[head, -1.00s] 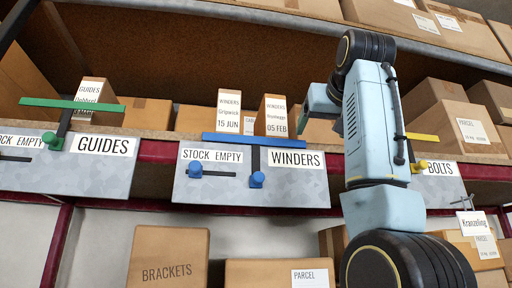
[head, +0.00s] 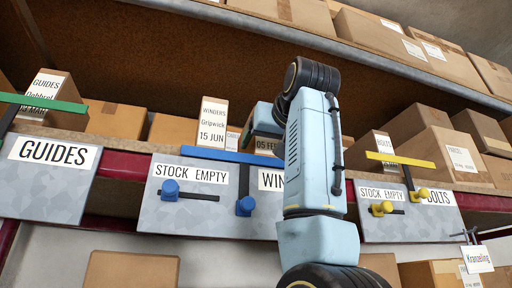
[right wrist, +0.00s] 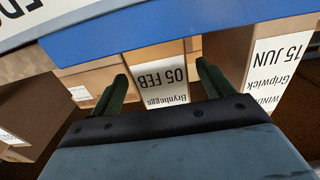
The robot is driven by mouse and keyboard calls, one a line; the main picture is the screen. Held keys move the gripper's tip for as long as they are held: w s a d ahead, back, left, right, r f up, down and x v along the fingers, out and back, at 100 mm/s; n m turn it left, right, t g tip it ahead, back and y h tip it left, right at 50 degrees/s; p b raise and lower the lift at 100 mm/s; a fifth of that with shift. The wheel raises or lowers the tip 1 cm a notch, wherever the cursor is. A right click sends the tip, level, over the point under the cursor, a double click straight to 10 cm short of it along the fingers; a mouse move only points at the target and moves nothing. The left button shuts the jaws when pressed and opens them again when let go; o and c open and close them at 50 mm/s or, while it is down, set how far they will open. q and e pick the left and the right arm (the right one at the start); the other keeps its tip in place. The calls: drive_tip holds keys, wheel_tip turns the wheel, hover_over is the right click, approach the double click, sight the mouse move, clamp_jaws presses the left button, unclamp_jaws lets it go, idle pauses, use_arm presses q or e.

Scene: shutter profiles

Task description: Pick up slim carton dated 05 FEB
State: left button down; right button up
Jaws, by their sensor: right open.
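The slim carton dated 05 FEB (head: 265,146) stands upright on the shelf behind the blue bar (head: 228,156). In the head view my right arm covers most of it. In the right wrist view the picture is upside down, and the carton's white label (right wrist: 163,95) reads 05 FEB and Brynhegge. My right gripper (right wrist: 161,72) is open, with one dark green finger on each side of this carton in the picture. I cannot tell whether the fingers touch it or how deep they reach. My left gripper is not in view.
A similar carton dated 15 JUN (head: 212,122) stands beside it, close to one finger in the wrist view (right wrist: 277,75). The blue bar runs along the shelf front above the WINDERS plate (head: 271,180). Brown boxes stand behind. A green bar (head: 45,103) and a yellow bar (head: 400,159) front the neighbouring bays.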

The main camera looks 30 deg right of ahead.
drive_tip(key=p+x, duration=0.2)
drive_tip(key=x, duration=0.2)
drive_tip(key=shift+r, duration=0.2)
drive_tip(key=shift+w+d+f, duration=0.1)
drive_tip(key=shift+w, duration=0.4)
drive_tip(key=shift+s, duration=0.2)
drive_tip(key=shift+c, duration=1)
drive_tip(key=c, duration=1)
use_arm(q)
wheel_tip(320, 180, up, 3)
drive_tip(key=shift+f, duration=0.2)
use_arm(e)
drive_tip(key=shift+c, duration=0.8)
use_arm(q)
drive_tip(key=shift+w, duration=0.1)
